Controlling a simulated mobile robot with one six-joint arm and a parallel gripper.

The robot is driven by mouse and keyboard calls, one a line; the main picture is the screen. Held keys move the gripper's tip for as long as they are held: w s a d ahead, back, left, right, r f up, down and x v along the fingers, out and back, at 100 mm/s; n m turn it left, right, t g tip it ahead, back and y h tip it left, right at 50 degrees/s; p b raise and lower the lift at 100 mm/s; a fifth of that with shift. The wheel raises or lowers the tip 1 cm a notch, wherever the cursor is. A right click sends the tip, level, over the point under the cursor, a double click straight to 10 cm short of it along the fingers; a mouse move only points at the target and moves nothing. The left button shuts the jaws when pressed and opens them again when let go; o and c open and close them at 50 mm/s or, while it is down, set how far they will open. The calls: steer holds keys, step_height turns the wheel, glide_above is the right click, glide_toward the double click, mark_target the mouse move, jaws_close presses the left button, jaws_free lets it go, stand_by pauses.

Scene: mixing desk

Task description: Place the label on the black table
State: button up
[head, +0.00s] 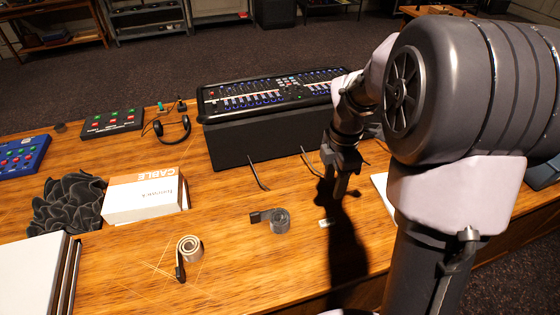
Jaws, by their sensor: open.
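A small pale piece (326,223), which looks like the label, lies flat on the wooden desk (230,285) at the edge of my arm's shadow. It is too small to read. My gripper (338,192) is open and points down above the desk, a little above and right of the pale piece in the picture. Nothing shows between its fingers. I cannot tell for sure which surface is the black table; dark shelving or tables (150,22) stand at the back of the room.
A mixing console (265,95) on a black box stands behind my gripper, with thin dark rods in front. The front middle is mostly clear.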

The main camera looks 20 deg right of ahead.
mark_target(327, 222)
steer(key=shift+n, duration=0.3)
steer(key=f+b, duration=0.1)
steer(key=f, duration=0.5)
steer(key=f+b, duration=0.2)
steer(key=f, duration=0.4)
steer(key=d+f+b, duration=0.1)
steer(key=f+b, duration=0.1)
steer(key=f, duration=0.4)
steer(key=shift+w, duration=0.1)
jaws_close()
